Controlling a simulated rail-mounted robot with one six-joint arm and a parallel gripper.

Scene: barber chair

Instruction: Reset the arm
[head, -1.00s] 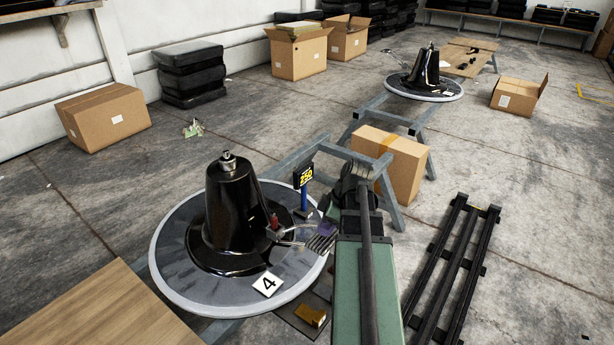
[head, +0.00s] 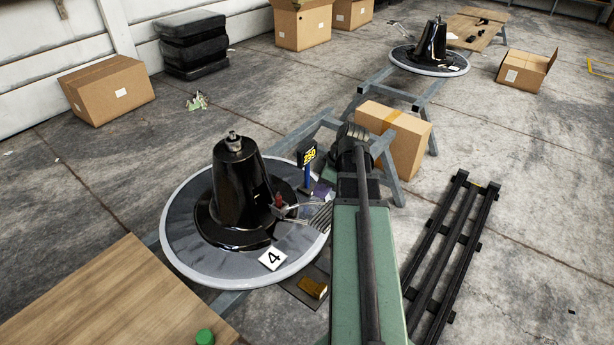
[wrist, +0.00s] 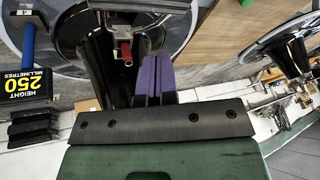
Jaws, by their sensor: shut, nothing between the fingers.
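My gripper (wrist: 153,80) has purple fingers pressed together, with nothing between them. In the head view only a small purple part (head: 322,190) of it shows, beside my green arm, which hides the rest. It is at the right side of the glossy black chair base (head: 238,190), which stands upright on a round grey disc (head: 190,240). In the wrist view the black base (wrist: 85,60) and its red-tipped lever (wrist: 126,52) are just beyond the fingers. I cannot tell the exact gap.
A blue stand with a yellow-and-black height sign (head: 307,157) rises near the gripper; the sign also shows in the wrist view (wrist: 25,87). A taped cardboard box (head: 408,140) and grey trestle (head: 384,165) are behind my arm. A black rail frame (head: 450,255) lies right. A wooden tabletop (head: 110,300) is front left.

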